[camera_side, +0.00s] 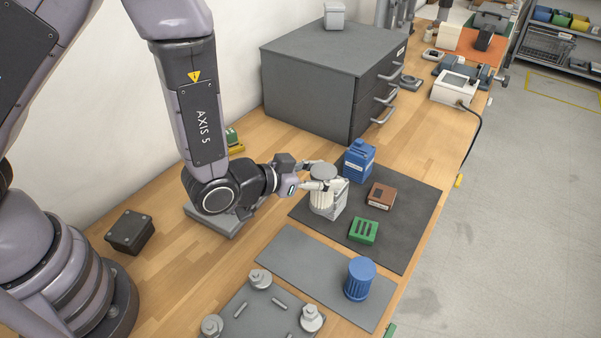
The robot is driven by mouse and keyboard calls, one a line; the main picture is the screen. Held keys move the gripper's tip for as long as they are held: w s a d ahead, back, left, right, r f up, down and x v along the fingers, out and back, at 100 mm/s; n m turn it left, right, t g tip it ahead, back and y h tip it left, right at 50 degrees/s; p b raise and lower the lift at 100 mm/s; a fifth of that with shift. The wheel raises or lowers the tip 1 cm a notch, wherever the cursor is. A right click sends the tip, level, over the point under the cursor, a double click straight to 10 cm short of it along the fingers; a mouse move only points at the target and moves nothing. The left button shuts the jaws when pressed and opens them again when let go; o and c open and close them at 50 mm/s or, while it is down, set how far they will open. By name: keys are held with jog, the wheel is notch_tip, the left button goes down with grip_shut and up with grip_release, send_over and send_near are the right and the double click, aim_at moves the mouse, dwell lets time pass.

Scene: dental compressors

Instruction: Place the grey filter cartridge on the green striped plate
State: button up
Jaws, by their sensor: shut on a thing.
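The grey filter cartridge (321,201) has a round grey top and a pale ribbed body. It stands upright at the left part of the dark mat. My gripper (321,179) reaches in from the left and is shut on its upper part. Whether its base touches the mat is hard to tell. The green striped plate (363,231) is a small green piece with dark stripes. It lies on the dark mat, in front and to the right of the cartridge, with nothing on it.
A pale grey block (341,204) is close beside the cartridge. A blue container (359,160) and a brown box (381,196) share the dark mat (405,232). A blue ribbed cylinder (359,279) stands on a grey mat (300,262) in front. A dark drawer cabinet (315,85) stands behind.

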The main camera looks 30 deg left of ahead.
jog(key=shift+w+d+f, duration=1)
jog(key=shift+w+f, duration=0.45)
jog(key=shift+f, duration=0.45)
jog(key=shift+w+d+f, duration=1)
jog(key=shift+w+f, duration=0.45)
jog(key=shift+f, duration=0.5)
jog(key=shift+w+d+f, duration=1)
jog(key=shift+w+f, duration=0.45)
jog(key=shift+f, duration=0.45)
jog(key=shift+f, duration=0.1)
jog(key=o, duration=1.2)
